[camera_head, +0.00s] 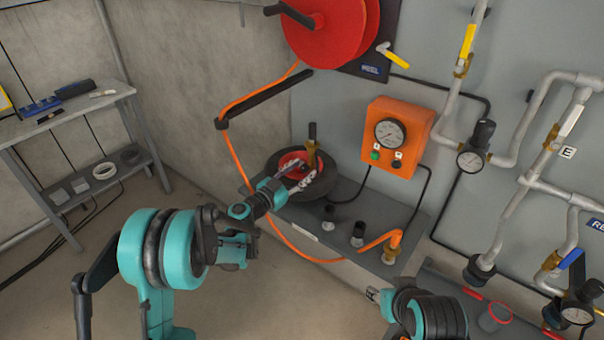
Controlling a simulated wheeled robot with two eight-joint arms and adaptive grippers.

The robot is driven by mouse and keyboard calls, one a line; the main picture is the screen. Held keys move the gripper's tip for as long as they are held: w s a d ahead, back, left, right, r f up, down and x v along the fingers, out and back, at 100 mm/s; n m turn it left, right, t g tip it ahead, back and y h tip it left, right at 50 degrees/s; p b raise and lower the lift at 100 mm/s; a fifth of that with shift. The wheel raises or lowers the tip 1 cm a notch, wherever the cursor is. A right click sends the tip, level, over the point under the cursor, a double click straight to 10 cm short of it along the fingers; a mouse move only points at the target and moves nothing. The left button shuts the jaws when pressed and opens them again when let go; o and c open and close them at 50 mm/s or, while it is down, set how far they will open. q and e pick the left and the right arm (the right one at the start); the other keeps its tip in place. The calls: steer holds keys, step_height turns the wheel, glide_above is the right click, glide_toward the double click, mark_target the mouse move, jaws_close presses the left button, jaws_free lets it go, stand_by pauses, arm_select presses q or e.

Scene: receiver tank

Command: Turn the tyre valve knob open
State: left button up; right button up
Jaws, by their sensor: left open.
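A black tyre (279,163) with a red hub (289,160) lies on the grey bench. A brass valve (311,154) with an upright dark knob (312,131) stands at the hub's right side. My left gripper (308,173) is open over the near part of the tyre, with its fingers pointing up and right toward the valve base. The knob's top is above the fingertips in the picture; I cannot tell whether the fingers touch the valve. My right gripper (373,294) shows only partly at the bottom, and its finger state is unclear.
An orange gauge box (396,139) hangs on the wall right of the tyre. An orange hose (235,156) runs from the red reel (330,30) past my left wrist. Grey pipes (499,211) with valves and gauges fill the right. A workbench (65,118) stands left.

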arm_select(q)
steer(key=shift+w+d, duration=0.2)
steer(key=shift+w, duration=0.05)
jaws_close()
